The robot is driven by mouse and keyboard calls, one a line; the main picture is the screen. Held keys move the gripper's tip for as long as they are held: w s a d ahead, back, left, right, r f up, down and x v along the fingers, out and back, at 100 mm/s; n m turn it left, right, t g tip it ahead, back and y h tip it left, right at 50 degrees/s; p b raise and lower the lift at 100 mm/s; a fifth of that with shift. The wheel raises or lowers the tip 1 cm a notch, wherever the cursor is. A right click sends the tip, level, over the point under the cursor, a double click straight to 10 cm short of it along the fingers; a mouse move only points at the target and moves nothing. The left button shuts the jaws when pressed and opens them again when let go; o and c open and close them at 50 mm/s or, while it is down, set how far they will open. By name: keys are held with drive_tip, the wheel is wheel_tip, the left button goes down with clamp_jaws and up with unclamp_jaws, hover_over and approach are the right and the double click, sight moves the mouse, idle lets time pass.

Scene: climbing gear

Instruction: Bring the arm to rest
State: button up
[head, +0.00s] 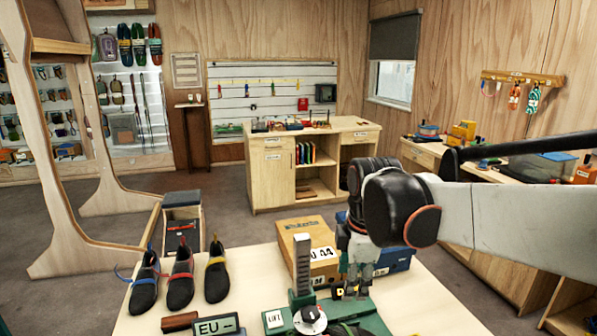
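My arm reaches in from the right edge, with a white link and a dark rounded joint. My gripper (352,288) points down from that joint over the right part of a green device (372,323) on the near table. Its fingertips are small and overlap the device and a yellow label, so I cannot tell how far apart they are or whether they touch anything. I see nothing clearly held. The lower part of the device is cut off by the bottom edge.
The near table (430,305) carries several climbing shoes (181,278) at left, an "EU" sign (216,326), a cardboard box (309,249) and a blue box (394,259) behind the gripper. A wooden frame (60,190) stands at left, a wooden counter (270,180) behind. Open floor lies between.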

drive_tip(key=s+d+f+m+t, duration=0.1)
drive_tip(key=s+d+m, duration=0.3)
drive_tip(key=s+m, duration=0.4)
drive_tip(key=s+d+f+m+t, duration=0.1)
drive_tip(key=s+d+m+t, duration=0.3)
drive_tip(key=s+m, duration=0.4)
drive_tip(key=shift+s+d+f+m+h, duration=0.2)
drive_tip(key=shift+s+d+m+h, duration=0.1)
drive_tip(key=shift+m, duration=0.8)
